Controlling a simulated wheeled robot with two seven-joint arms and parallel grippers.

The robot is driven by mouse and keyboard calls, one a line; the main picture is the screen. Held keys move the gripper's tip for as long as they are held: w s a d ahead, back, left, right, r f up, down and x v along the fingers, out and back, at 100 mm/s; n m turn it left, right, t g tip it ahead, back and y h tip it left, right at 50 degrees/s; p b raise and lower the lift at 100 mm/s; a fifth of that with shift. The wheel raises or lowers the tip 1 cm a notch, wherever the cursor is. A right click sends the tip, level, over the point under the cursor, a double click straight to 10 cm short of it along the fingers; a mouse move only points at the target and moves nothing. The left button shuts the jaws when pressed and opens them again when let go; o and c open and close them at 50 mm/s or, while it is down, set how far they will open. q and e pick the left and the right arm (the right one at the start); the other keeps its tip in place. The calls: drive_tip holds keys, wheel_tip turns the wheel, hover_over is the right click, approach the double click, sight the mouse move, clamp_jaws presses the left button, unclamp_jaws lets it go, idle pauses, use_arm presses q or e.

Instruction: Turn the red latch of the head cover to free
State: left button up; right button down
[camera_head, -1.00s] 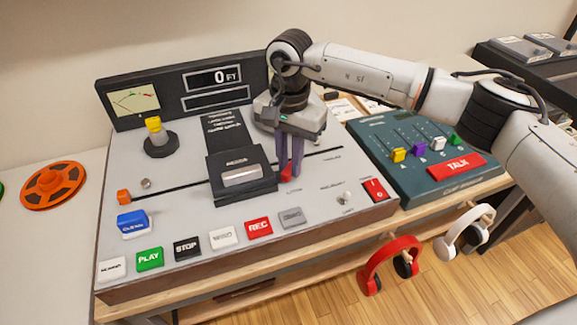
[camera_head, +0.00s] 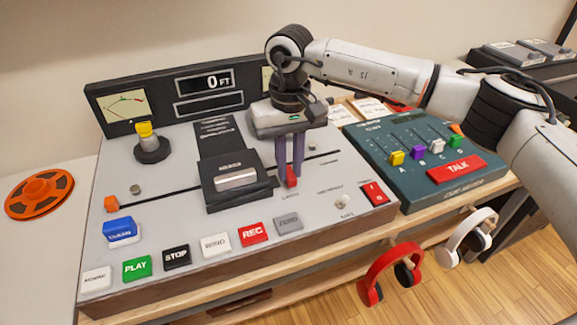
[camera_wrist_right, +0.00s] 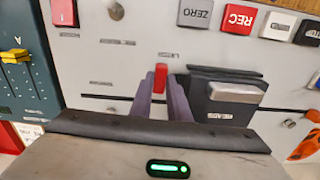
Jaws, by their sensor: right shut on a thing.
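The red latch (camera_head: 291,177) stands on the grey deck panel just right of the black head cover (camera_head: 237,180), which carries a light metal bar. My right gripper (camera_head: 291,172) points down at the latch, its purple fingers on either side of it and shut on it. In the right wrist view the red latch (camera_wrist_right: 160,77) shows between the tips of the two purple fingers, with the head cover (camera_wrist_right: 222,95) close to their right. The left gripper is not in view.
A row of buttons, with a red REC button (camera_head: 254,232), runs along the panel's front. A red switch (camera_head: 374,193) sits at the right edge. A teal TALK mixer (camera_head: 412,178) stands to the right. Red headphones (camera_head: 388,275) and white headphones (camera_head: 467,238) hang in front.

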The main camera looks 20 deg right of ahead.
sight(290, 172)
drive_tip(key=shift+n, duration=0.4)
drive_tip(key=c, duration=1.7)
unclamp_jaws()
wheel_tip(290, 172, up, 10)
drive_tip(key=shift+r, duration=0.25)
